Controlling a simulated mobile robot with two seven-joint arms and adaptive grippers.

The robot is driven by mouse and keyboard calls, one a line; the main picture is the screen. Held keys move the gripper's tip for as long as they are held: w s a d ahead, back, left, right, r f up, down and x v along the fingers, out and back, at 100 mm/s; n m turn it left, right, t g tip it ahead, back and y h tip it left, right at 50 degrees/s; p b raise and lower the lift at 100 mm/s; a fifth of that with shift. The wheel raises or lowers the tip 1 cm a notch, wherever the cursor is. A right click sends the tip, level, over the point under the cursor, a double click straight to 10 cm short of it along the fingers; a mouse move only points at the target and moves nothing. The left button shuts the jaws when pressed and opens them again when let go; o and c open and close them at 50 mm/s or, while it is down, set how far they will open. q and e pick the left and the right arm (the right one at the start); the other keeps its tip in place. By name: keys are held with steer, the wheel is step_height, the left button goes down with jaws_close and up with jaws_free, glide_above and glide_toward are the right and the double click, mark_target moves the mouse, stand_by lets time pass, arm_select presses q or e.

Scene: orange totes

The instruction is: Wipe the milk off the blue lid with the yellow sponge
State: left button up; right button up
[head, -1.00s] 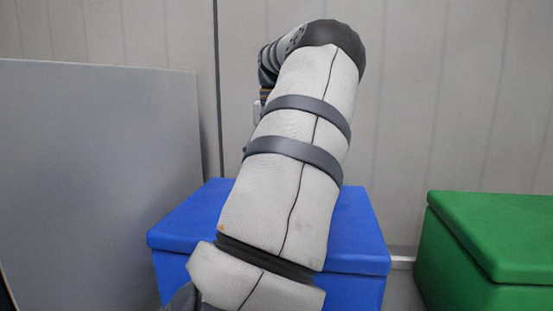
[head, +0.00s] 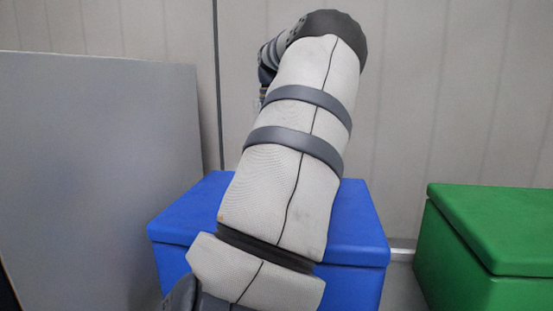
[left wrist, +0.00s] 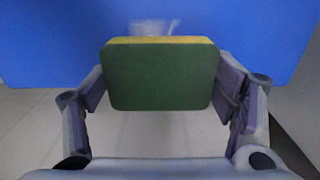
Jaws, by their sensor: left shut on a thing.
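My left gripper (left wrist: 162,80) is shut on the sponge (left wrist: 160,76), which has a broad dark green face toward the camera and a yellow strip along its far edge. The blue lid (left wrist: 55,40) fills the upper part of the left wrist view. A pale whitish patch of milk (left wrist: 152,27) lies on it just beyond the sponge. I cannot tell whether the sponge touches the lid. In the head view the blue lid (head: 352,215) tops a blue box, and my left arm covers much of it. The left gripper is hidden there. My right gripper is not in view.
A green lidded box (head: 490,235) stands to the right, with a gap between it and the blue box. A grey panel (head: 100,160) stands on the left. A pale ribbed wall (head: 450,90) is behind. Grey floor (left wrist: 40,125) shows below the lid's near edge.

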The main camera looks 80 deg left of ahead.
arm_select(q)
steer(key=shift+f, duration=0.4)
steer(key=shift+s+d, duration=0.35)
steer(key=shift+d, duration=0.6)
steer(key=shift+s+d, duration=0.3)
steer(key=shift+d, duration=0.6)
steer(key=shift+d+f, duration=0.1)
steer(key=shift+f, duration=0.05)
steer(key=shift+w+a, duration=0.2)
steer(key=shift+a, duration=0.45)
steer(key=shift+w+a, duration=0.25)
steer(key=shift+a, duration=0.35)
steer(key=shift+w+a, duration=0.2)
steer(key=shift+a, duration=0.45)
steer(key=shift+r, duration=0.2)
steer(key=shift+r, duration=2.95)
steer(key=shift+r, duration=1.45)
